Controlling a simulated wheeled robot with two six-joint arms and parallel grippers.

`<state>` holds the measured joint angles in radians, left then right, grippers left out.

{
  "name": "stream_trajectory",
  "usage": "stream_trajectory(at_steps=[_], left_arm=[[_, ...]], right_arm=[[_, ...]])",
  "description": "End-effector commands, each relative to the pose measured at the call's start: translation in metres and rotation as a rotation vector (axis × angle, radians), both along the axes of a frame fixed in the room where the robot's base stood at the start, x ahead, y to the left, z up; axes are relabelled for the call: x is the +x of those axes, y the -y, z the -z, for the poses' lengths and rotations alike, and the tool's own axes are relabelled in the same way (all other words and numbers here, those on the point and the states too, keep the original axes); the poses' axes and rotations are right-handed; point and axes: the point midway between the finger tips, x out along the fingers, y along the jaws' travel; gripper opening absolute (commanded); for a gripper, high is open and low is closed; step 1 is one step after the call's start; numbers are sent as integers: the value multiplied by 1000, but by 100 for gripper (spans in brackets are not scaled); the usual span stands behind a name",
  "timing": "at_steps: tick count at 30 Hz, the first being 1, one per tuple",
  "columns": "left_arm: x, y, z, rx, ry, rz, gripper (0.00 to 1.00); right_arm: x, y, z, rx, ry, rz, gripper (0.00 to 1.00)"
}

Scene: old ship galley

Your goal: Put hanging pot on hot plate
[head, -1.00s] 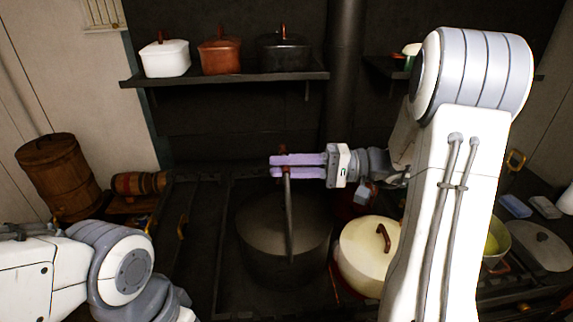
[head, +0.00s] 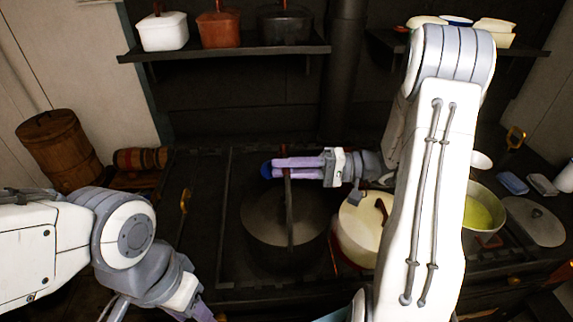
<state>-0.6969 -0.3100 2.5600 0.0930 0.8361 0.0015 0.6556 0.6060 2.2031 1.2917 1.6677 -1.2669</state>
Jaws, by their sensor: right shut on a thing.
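A large dark grey pot (head: 262,222) hangs by its tall bail handle over the dark stove top (head: 205,240). My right gripper (head: 276,168) reaches in from the right and is shut on the top of that handle. The pot looks upright; whether its base touches the stove cannot be told. The hot plate itself cannot be made out, and the pot covers that part of the stove. My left gripper (head: 160,310) is at the bottom left edge, partly cut off, with its fingers apart and nothing between them.
A cream lidded pot (head: 356,229) stands close to the right of the dark pot. A pan with yellow-green contents (head: 482,212) and a grey lid (head: 534,222) lie farther right. A wall shelf (head: 225,52) holds several pots. The stove's left part is clear.

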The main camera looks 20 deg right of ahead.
Motion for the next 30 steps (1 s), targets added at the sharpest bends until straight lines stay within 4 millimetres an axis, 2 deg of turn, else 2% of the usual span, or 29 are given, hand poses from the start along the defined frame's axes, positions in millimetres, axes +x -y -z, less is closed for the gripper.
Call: stream_trajectory(at_steps=[2,3,5,6,17,20,30], left_arm=[[0,0,3,0,0,0,50],[0,0,3,0,0,0,50],[0,0,2,0,0,0,50],[0,0,2,0,0,0,50],[0,0,-2,0,0,0,50],[0,0,8,0,0,0,50],[0,0,37,0,0,2,50]], right_arm=[[0,0,0,4,7,0,0],[0,0,3,0,0,0,25],[0,0,2,0,0,0,48],[0,0,2,0,0,0,51],[0,0,-3,0,0,0,51],[-3,12,3,1,1,5,51],[-29,80,4,-2,2,5,51]])
